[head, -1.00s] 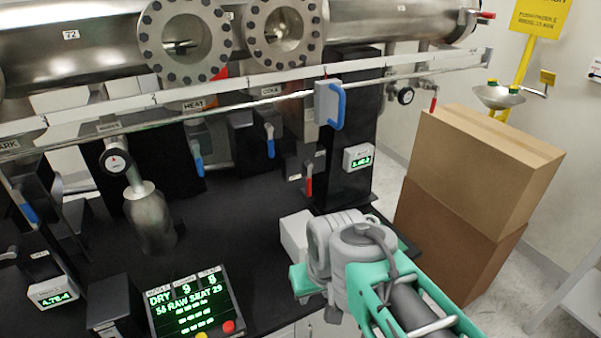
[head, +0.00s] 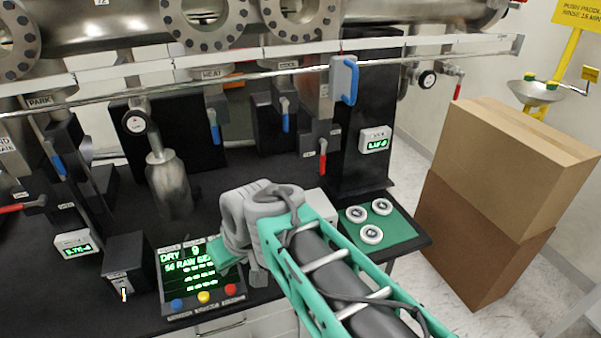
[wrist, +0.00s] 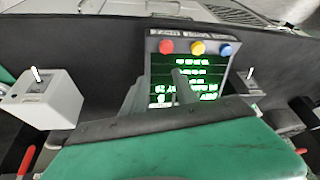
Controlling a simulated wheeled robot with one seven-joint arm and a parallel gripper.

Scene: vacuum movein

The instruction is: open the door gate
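Several valve units with lever handles stand along the back of the black bench. Blue levers hang under the HEAT label (head: 213,127) and to its right (head: 284,114); a red lever (head: 322,158) hangs further right. A larger blue handle (head: 345,80) is on a grey block at the rail. At the left edge a red lever (head: 22,207) lies sideways beside a partly cut-off label. I cannot read which unit is the door gate. My gripper (head: 225,252) is low over the bench front, beside the display panel (head: 200,270) and apart from the levers. Its fingers are mostly hidden.
The panel's coloured buttons and screen also show in the wrist view (wrist: 190,75), with a switch box (wrist: 40,98) at left. A metal bottle (head: 170,185) hangs under a gauge. A green mat (head: 400,232) holds three discs. Stacked cardboard boxes (head: 510,160) stand at right.

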